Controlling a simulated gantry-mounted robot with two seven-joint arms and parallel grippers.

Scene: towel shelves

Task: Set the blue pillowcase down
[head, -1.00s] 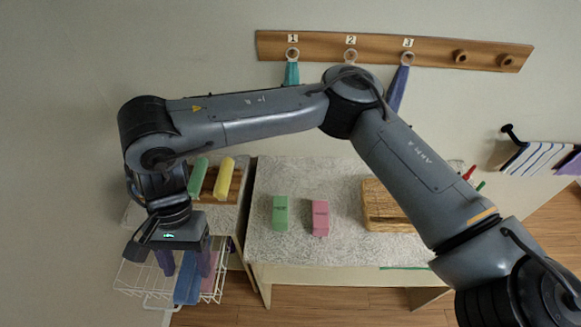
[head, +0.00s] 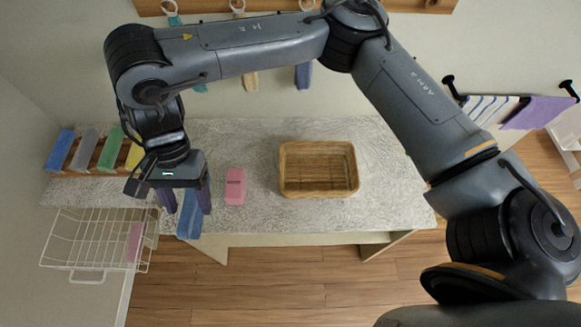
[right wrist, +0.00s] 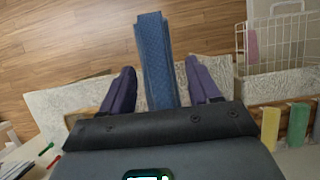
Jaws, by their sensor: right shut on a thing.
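The blue pillowcase (head: 190,217) is a folded, narrow blue strip between the fingers of my right gripper (head: 187,205). In the head view it shows over the left part of the grey-topped table's front edge. In the right wrist view the blue pillowcase (right wrist: 155,55) stretches out between the two dark purple fingers of my right gripper (right wrist: 159,78), with floor behind its far end. My right gripper is shut on it. I cannot tell its exact height above the tabletop. My left gripper is in neither view.
A pink folded item (head: 235,185) and an empty-looking wicker basket (head: 318,192) stand on the tabletop (head: 385,190). Folded cloths, including a blue one (head: 60,150), sit in a wooden rack at left. A white wire basket (head: 88,278) holds a pink item. Cloths hang behind.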

